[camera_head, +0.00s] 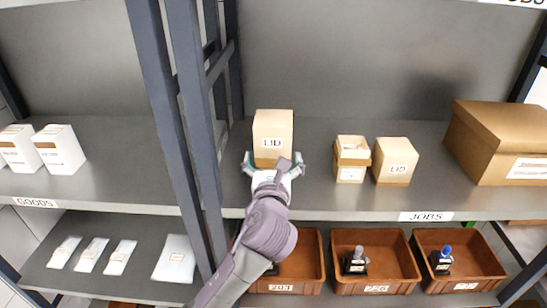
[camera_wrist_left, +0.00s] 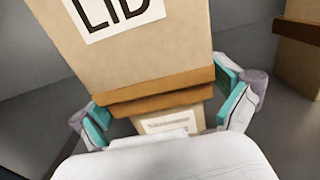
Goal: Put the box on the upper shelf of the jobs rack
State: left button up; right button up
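A tan box (camera_head: 273,130) with a white LID label stands upright on the upper shelf (camera_head: 325,195) of the jobs rack, just right of the dark upright. In the left wrist view the box (camera_wrist_left: 170,50) fills the middle, with an orange-brown band round its lower part. My left gripper (camera_head: 272,166) is at the front of this box. Its fingers are spread, one on each side, and it looks open; whether a pad touches the box is hard to tell. The gripper also shows in the left wrist view (camera_wrist_left: 165,112). My right gripper is not in view.
To the right on this shelf stand a small box (camera_head: 351,160), another LID box (camera_head: 396,160) and a large carton (camera_head: 500,140). Brown bins (camera_head: 372,285) stand below. White boxes (camera_head: 60,150) stand on the goods shelf at left. The shelf behind the boxes is clear.

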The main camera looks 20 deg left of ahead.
pick_arm(q)
jog(key=shift+r, duration=0.1)
jog(key=shift+s+d, duration=0.15)
jog(key=shift+s, duration=0.1)
jog(key=b+v, duration=0.2)
jog(key=v, duration=0.9)
jog(key=shift+s, duration=0.2)
